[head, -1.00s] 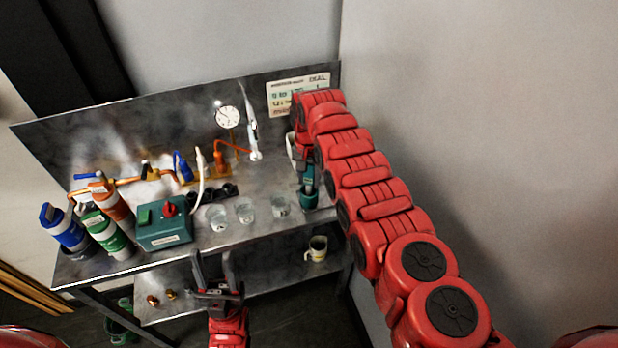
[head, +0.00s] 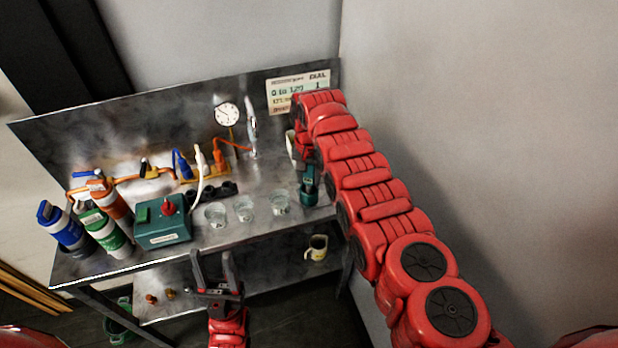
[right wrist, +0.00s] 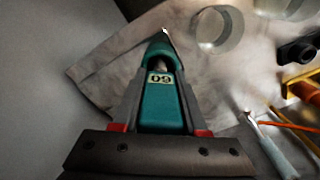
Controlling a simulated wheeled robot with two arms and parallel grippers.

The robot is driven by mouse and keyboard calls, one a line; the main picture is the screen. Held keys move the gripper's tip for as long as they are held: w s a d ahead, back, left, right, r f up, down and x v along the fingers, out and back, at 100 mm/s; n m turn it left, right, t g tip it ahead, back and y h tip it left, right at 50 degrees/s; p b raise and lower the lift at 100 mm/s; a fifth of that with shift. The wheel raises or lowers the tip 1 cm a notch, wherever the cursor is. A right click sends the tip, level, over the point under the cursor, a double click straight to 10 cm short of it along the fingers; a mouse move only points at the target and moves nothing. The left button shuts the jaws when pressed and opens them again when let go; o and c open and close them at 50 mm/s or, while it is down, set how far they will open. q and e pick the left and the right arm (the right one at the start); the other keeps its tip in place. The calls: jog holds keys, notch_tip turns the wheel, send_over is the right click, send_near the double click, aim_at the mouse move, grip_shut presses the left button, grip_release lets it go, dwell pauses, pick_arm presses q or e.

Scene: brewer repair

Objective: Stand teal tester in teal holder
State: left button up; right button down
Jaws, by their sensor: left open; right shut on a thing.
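The teal tester (right wrist: 160,105), marked 60, is between the fingers of my right gripper (right wrist: 160,88) in the right wrist view. In the head view, teal parts of the tester and the teal holder (head: 308,198) overlap at the right end of the bench. I cannot tell whether the tester's lower end is inside the holder or just in front of or above it. My right gripper (head: 303,160) is partly hidden by its arm there. My left gripper (head: 212,262) is open and empty in front of the bench.
Several clear glasses (head: 244,208) stand left of the holder. A green box with a red knob (head: 163,226) and several bottles (head: 105,228) stand further left. A mug (head: 317,247) is on the lower shelf. A wall (head: 450,120) closes off the right side.

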jog(key=shift+c, duration=1.8)
grip_release()
jog(key=shift+o, duration=0.3)
jog(key=o, duration=0.3)
jog(key=shift+r, duration=0.15)
notch_tip(320, 180, up, 2)
jog(key=shift+r+p, duration=0.25)
jog(key=shift+p, duration=0.9)
jog(key=shift+r+p, duration=0.5)
jog(key=shift+r, duration=1.65)
